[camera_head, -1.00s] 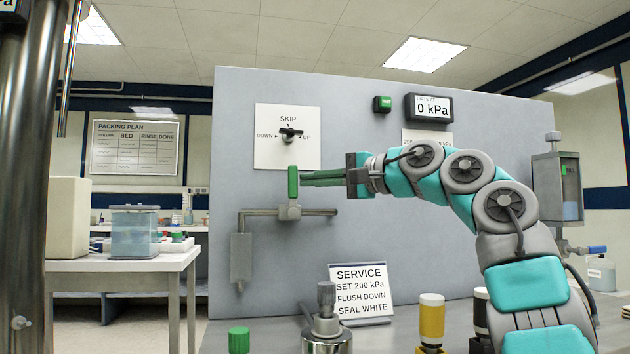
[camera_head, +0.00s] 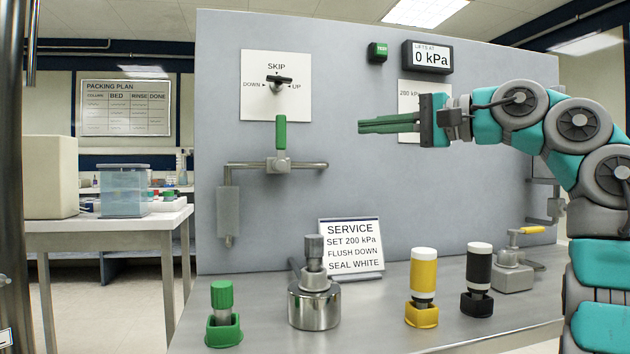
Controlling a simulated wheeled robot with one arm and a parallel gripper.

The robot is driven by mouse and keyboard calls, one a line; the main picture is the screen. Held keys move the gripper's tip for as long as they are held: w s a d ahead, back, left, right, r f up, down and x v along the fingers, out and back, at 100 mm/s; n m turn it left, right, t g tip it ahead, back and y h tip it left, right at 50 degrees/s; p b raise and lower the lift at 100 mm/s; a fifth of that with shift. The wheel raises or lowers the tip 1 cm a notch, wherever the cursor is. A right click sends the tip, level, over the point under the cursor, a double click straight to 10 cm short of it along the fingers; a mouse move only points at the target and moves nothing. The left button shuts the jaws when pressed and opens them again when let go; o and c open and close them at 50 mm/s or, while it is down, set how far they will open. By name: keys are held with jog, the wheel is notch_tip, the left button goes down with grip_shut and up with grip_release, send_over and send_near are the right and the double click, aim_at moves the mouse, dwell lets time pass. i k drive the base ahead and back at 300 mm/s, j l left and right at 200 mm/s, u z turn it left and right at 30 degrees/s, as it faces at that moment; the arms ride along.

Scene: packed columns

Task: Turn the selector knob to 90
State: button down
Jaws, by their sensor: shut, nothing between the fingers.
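The selector knob (camera_head: 281,83) is a dark lever on a white square plate (camera_head: 262,104) on the grey panel, marked SKIP at the top, DOWN at the left and UP at the right. The lever lies roughly level, slightly tilted; which end is its pointer is hard to tell. No 90 mark shows on the plate. My gripper (camera_head: 360,127) has green fingers that are shut and empty.
A SERVICE card (camera_head: 351,248), a metal pot (camera_head: 314,304) and yellow (camera_head: 423,279) and black (camera_head: 478,270) bottles stand on the bench.

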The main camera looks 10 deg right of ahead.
aim_at(278, 81)
jog(key=k, duration=1)
